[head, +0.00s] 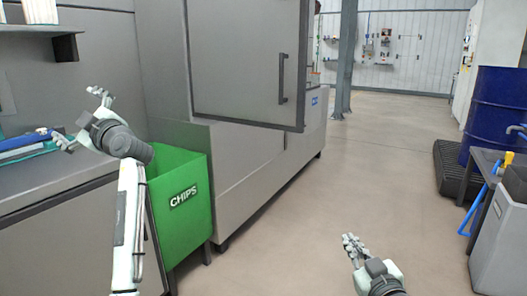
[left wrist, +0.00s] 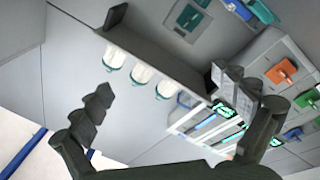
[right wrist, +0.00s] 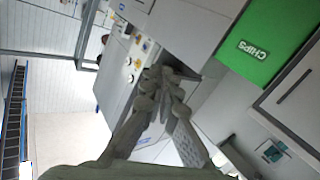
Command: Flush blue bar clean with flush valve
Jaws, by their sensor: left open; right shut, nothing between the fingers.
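A blue bar (head: 28,139) lies at the left edge of the head view, on or beside white and teal pieces on the grey counter. My left gripper (head: 80,118) is open beside the bar's right end, with no visible grip on it.
A green CHIPS bin (head: 181,210) stands beside the counter (head: 60,185), close to my left arm. A large grey machine (head: 250,150) is behind it. A blue drum (head: 494,110) and a dark table (head: 487,163) stand at the right. The middle floor is clear.

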